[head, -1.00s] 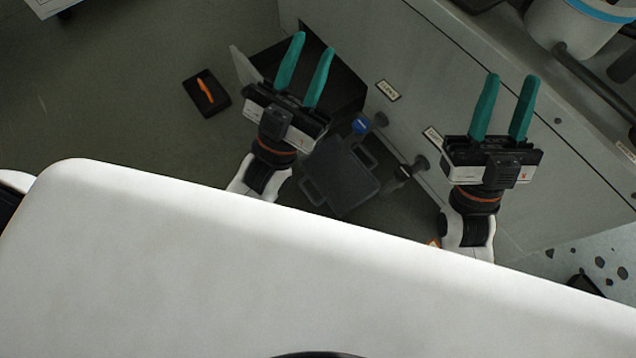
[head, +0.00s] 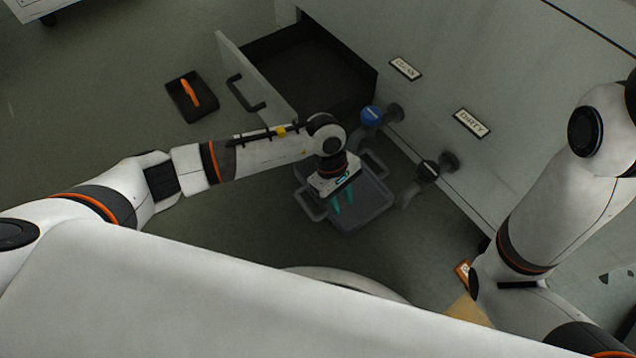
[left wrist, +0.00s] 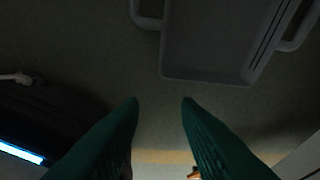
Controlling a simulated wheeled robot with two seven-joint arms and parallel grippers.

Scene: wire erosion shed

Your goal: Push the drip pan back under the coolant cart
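The drip pan (head: 376,208) is a grey shallow tray with a loop handle at each end. It lies on the floor in front of the coolant cart (head: 440,95), below its taps, and out from under the cart. It also shows at the top of the left wrist view (left wrist: 210,45). My left gripper (head: 343,206) points down over the pan in the head view and covers part of it. Its teal fingers (left wrist: 160,102) are apart with nothing between them. In the wrist view the pan lies beyond the fingertips. My right gripper is outside the frames; only its arm shows.
A blue-handled tap (head: 371,115) and a dark tap (head: 429,170) stick out from the cart. A black tray with an orange handle (head: 190,97) lies on the open floor at left.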

